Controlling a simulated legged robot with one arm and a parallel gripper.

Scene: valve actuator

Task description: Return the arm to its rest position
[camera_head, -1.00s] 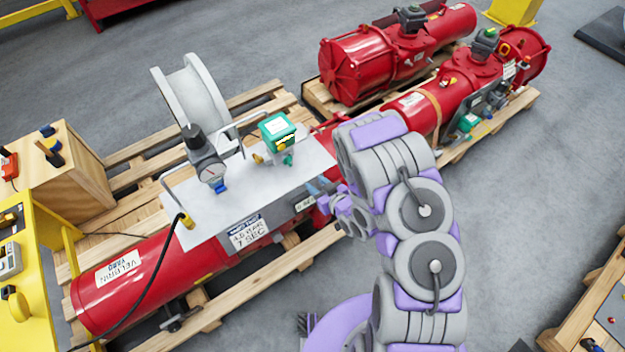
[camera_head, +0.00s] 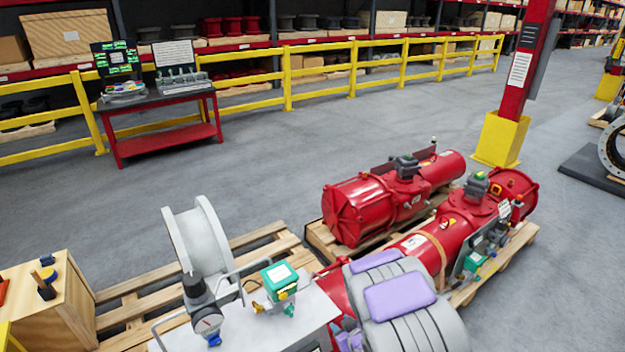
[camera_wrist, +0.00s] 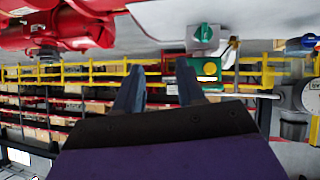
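My arm (camera_head: 405,300), grey with purple panels, shows at the bottom of the head view, in front of the red actuator. Part of my wrist shows beside it, low in the picture. In the wrist view, which is upside down, the two dark fingers of my gripper (camera_wrist: 157,80) stand apart with nothing between them. The gripper is open and empty. A green and yellow box (camera_wrist: 208,72) shows past the right finger, on the white panel. In the head view this green box (camera_head: 279,276) sits on the panel (camera_head: 300,318), left of my arm.
Two red actuators, one behind (camera_head: 400,198) and one at right (camera_head: 465,225), rest on pallets beyond my arm. A grey handwheel (camera_head: 203,240) stands at left. A red bench (camera_head: 165,120), yellow railing (camera_head: 330,68) and red post (camera_head: 515,80) are farther back. Grey floor is open between.

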